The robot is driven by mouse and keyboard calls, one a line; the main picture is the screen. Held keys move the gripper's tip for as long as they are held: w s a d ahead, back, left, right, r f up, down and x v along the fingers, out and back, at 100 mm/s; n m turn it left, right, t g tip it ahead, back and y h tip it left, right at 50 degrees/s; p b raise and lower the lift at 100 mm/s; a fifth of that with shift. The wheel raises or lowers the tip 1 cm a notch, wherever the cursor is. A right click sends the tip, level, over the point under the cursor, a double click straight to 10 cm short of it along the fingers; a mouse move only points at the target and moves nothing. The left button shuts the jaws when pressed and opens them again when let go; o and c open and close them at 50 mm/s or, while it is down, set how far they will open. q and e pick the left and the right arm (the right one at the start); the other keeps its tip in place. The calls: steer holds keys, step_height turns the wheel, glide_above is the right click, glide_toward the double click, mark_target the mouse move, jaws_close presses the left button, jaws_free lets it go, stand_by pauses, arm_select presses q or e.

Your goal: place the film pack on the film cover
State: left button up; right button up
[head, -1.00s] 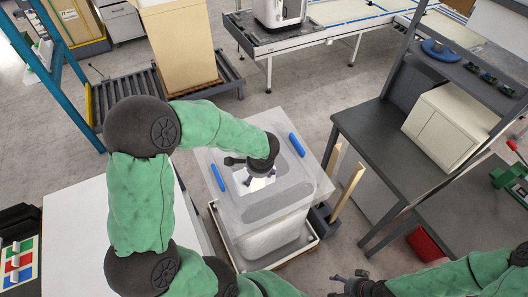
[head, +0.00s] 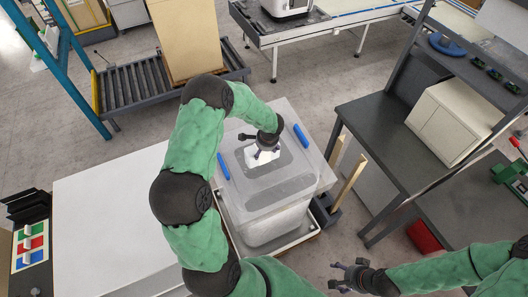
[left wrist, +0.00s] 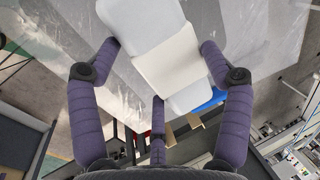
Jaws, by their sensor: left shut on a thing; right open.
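The film cover (head: 284,191) is a translucent grey sheet over a large wrapped box, with a darker grey patch in the middle and a blue strip at each side. My left gripper (head: 262,150) is over the back part of this patch, shut on the white film pack (head: 264,159). In the left wrist view the pale film pack (left wrist: 168,58) is between the fingers of my left gripper (left wrist: 160,65). I cannot tell whether the pack touches the cover. My right gripper (head: 350,276) is open and empty, low at the right, apart from the box.
The wrapped box stands in a shallow white tray (head: 279,251). Two wooden posts (head: 350,181) and a dark workbench (head: 382,130) stand to its right. A white table (head: 105,225) is at the left. A roller conveyor (head: 138,89) lies behind.

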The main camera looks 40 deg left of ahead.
arm_select(q)
steer(key=shift+w+a+f, duration=0.15)
steer(key=shift+f, duration=0.1)
step_height(320, 180, down, 3)
steer(key=shift+w+p, duration=0.1)
steer(key=shift+p, duration=0.35)
steer(key=shift+f, duration=0.1)
steer(key=shift+f+b, duration=0.3)
steer(key=shift+b, duration=0.25)
steer(key=o, duration=1.6)
steer(key=shift+o, duration=0.2)
